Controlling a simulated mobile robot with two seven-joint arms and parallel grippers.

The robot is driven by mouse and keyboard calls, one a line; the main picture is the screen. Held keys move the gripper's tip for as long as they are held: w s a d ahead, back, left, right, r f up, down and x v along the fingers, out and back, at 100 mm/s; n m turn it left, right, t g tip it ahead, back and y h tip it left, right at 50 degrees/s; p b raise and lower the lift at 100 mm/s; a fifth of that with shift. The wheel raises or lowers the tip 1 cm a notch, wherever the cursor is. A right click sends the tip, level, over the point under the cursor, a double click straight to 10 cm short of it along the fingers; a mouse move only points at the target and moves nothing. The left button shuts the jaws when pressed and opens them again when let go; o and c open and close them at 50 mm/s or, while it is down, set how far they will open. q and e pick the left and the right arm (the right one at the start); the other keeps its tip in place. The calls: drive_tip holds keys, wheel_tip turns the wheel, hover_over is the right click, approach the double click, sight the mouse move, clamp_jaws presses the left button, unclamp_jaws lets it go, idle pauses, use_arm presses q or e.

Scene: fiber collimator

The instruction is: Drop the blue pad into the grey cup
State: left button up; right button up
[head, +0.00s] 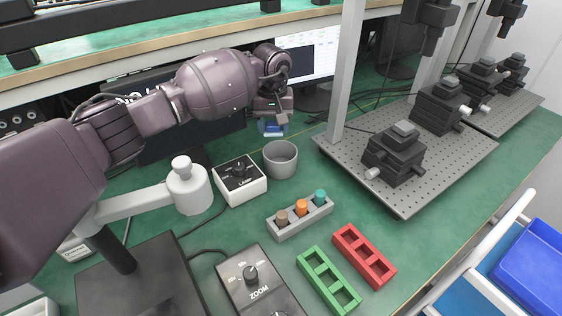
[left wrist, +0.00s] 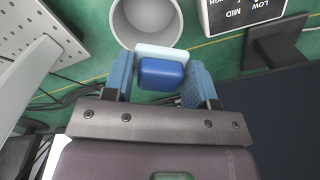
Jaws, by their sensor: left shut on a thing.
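The blue pad (head: 271,129) is held by my left gripper (head: 272,117), which points down just behind the grey cup in the head view. In the left wrist view the pad (left wrist: 161,75) shows a dark blue block with a pale layer and sits between the two blue fingers of the gripper (left wrist: 160,82). The grey cup (head: 280,160) stands upright on the green table. In the left wrist view the cup (left wrist: 122,30) is just beyond the pad, which overlaps its rim in the picture. My right gripper is not in view.
A white control box (head: 240,188) stands left of the cup. A grey rack (head: 300,218) with coloured plugs, a green tray (head: 328,281) and a red tray (head: 363,257) lie nearer. A perforated metal plate (head: 405,206) with a post is at right. A monitor (head: 310,58) stands behind.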

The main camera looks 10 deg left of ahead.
use_arm(q)
drive_tip(key=shift+f, duration=1)
drive_tip(key=o, duration=1)
wheel_tip(320, 180, up, 11)
drive_tip(key=shift+f, duration=0.1)
